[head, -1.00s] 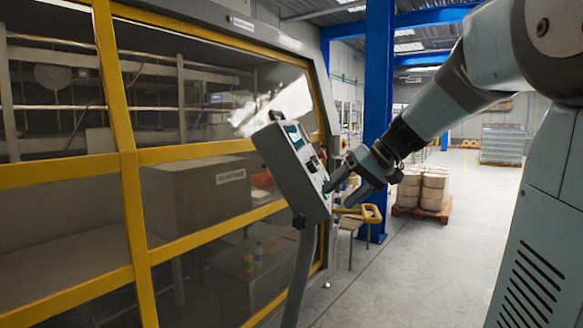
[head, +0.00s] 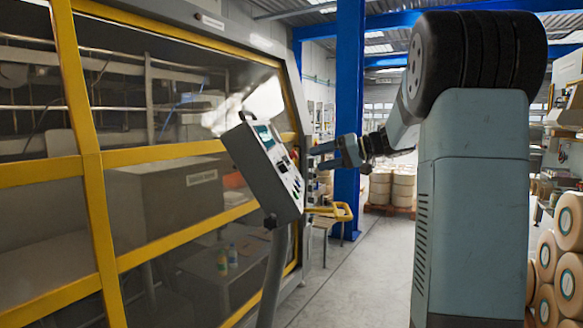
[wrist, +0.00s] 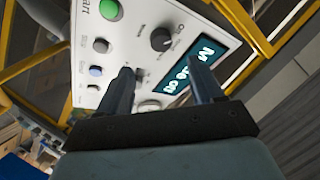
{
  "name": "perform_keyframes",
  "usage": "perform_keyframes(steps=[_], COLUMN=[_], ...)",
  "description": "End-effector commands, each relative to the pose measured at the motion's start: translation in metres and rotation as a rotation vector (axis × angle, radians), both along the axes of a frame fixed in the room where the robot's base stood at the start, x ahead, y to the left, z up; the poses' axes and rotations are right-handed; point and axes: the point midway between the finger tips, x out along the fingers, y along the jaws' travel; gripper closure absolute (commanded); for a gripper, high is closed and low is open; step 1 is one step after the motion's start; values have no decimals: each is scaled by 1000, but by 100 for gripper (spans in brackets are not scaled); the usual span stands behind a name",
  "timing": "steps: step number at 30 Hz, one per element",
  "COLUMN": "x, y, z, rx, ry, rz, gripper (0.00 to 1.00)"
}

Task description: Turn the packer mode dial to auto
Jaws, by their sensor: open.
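The packer's grey control panel (head: 262,170) stands tilted on a post in the head view. In the wrist view its white face (wrist: 125,40) holds a black rotary dial (wrist: 161,39) with small labels around it. The labels are too blurred to read, so the dial's setting is unclear. My gripper (head: 318,156) is beside the panel's upper right edge. In the wrist view its fingers (wrist: 159,66) are apart and empty, with the dial beyond and between their tips. I see no contact with the dial. A smaller dark control is partly hidden near the left fingertip.
A lit display (wrist: 190,70) lies behind the right finger. A green button (wrist: 110,9) and a blue button (wrist: 95,70) are on the left. Rolls (head: 570,285) are stacked at right; the floor (head: 350,275) between is clear.

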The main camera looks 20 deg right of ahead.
Motion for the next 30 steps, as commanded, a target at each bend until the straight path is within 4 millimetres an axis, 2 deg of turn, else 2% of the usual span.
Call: perform_keyframes(steps=[9,15,21,30], x=[29,44,51,52], y=[48,69,80,81], z=[-16,-24,-27,-27], rx=[0,0,0,-1], ry=[2,3,2,2], rz=[4,2,1,0], gripper=[34,34,34,34])
